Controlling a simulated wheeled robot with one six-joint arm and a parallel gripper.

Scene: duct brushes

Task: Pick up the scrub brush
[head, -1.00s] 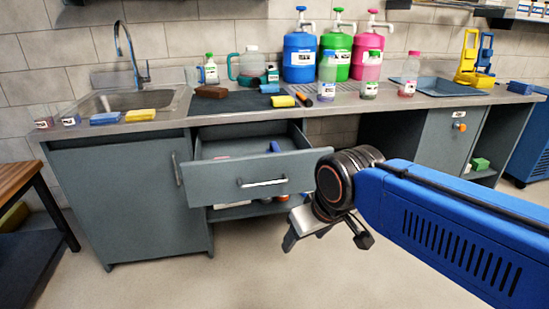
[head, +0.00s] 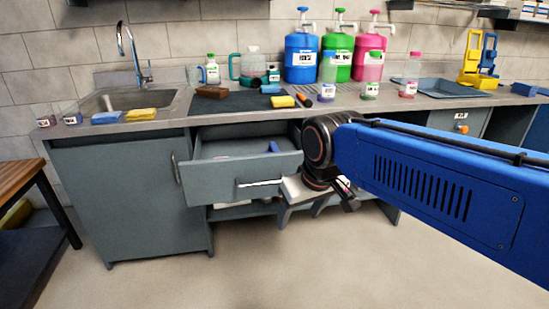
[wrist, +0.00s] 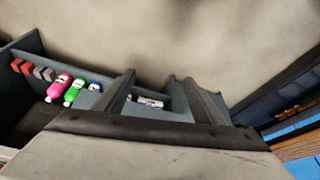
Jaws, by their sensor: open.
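I cannot tell for certain which item is the scrub brush. A brown block (head: 211,91), possibly a brush, lies on the dark mat on the counter. A small orange-and-black handled item (head: 302,99) lies at the mat's right edge. A blue item (head: 274,146) shows inside the open drawer (head: 245,178), whose floor is mostly hidden. My gripper (head: 301,211) is open, in front of the drawer's right end and below its handle level, apart from all these items. In the wrist view its two fingers (wrist: 152,80) stand apart with nothing held between them.
The sink (head: 135,100) is at the left, with blue and yellow sponges (head: 141,114) in front. Large blue, green and pink jugs (head: 301,57) stand at the back. Pink, green and blue bottles (wrist: 73,92) show in the wrist view. The floor in front is clear.

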